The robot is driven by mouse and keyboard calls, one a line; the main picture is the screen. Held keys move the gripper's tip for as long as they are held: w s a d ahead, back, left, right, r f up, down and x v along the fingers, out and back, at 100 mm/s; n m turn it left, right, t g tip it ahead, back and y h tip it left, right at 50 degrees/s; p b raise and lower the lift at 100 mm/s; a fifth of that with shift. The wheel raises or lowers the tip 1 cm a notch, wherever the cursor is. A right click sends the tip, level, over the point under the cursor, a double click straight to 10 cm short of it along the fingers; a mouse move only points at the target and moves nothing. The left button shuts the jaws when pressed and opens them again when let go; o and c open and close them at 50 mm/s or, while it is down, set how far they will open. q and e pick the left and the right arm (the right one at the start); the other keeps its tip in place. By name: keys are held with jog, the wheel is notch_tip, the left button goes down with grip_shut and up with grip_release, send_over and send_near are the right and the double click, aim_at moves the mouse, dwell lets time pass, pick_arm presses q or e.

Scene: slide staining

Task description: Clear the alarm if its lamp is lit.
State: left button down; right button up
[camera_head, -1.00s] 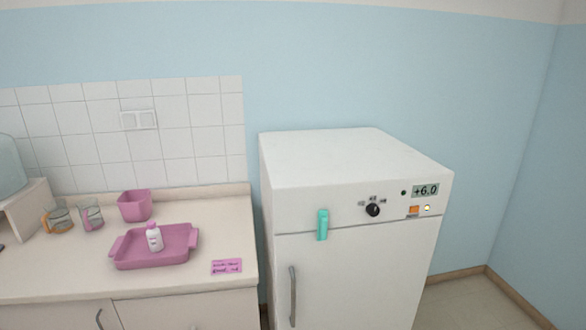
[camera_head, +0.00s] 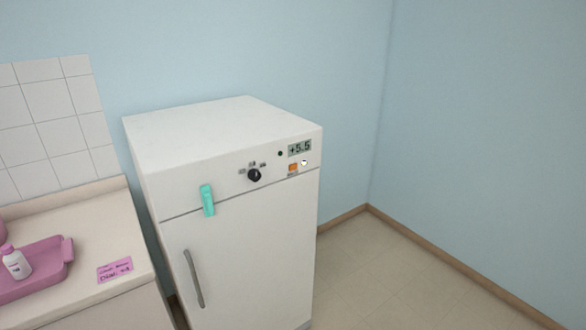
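A white fridge-like cabinet (camera_head: 225,150) stands in the middle of the head view with its door shut. Its front panel has a display (camera_head: 299,148) reading +5.5, a black knob (camera_head: 254,175) and an orange square (camera_head: 293,168) with a small label under it. A small round white spot (camera_head: 304,163) sits right of the orange square. A small dark round spot (camera_head: 280,154), not glowing, sits left of the display. I cannot tell for sure which spot is the alarm lamp, or whether the white one is lit. Neither gripper is in view.
A teal piece (camera_head: 208,200) is on the cabinet front at the door's top edge. A counter (camera_head: 95,215) at left holds a pink tray (camera_head: 52,262) with a white bottle (camera_head: 16,264) and a pink note (camera_head: 115,269). Floor (camera_head: 375,270) right of the cabinet is clear.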

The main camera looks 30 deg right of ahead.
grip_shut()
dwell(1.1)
